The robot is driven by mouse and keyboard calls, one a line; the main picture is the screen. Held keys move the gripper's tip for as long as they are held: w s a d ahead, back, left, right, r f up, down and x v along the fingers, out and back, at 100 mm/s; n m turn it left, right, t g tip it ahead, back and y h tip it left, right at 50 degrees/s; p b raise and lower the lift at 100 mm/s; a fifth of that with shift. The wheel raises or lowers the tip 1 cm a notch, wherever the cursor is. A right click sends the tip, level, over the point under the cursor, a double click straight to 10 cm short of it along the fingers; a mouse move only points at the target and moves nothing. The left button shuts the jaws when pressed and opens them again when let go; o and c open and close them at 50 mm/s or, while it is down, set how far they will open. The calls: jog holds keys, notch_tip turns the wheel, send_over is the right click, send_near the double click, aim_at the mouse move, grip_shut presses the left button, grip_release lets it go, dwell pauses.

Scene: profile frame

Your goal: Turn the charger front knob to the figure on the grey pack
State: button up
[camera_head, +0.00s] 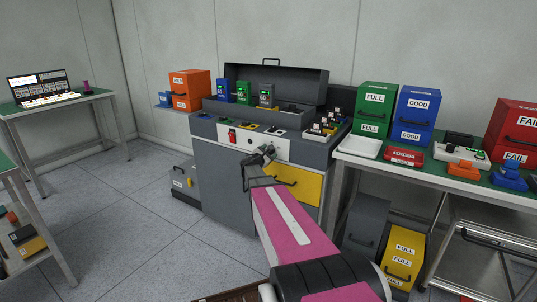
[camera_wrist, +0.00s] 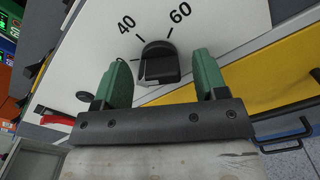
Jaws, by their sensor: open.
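The black front knob (camera_wrist: 158,64) sits on the charger's white front panel (camera_wrist: 215,25) in the wrist view. The printed figures 40 and 60 show above it; I cannot tell surely which mark it points to. My gripper (camera_wrist: 163,80) is open, its green-padded fingers on either side of the knob with a gap on each side. In the head view my gripper (camera_head: 258,156) is in front of the charger (camera_head: 222,165) and hides the knob. The grey pack (camera_head: 266,95) stands upright on the charger top; its figure is too small to read surely.
A green pack (camera_head: 243,92) and a blue pack (camera_head: 223,91) stand left of the grey one. A red switch (camera_head: 232,135) is on the panel left of my gripper. A yellow drawer front (camera_head: 298,184) lies below right.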

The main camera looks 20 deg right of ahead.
jog(key=c, duration=0.9)
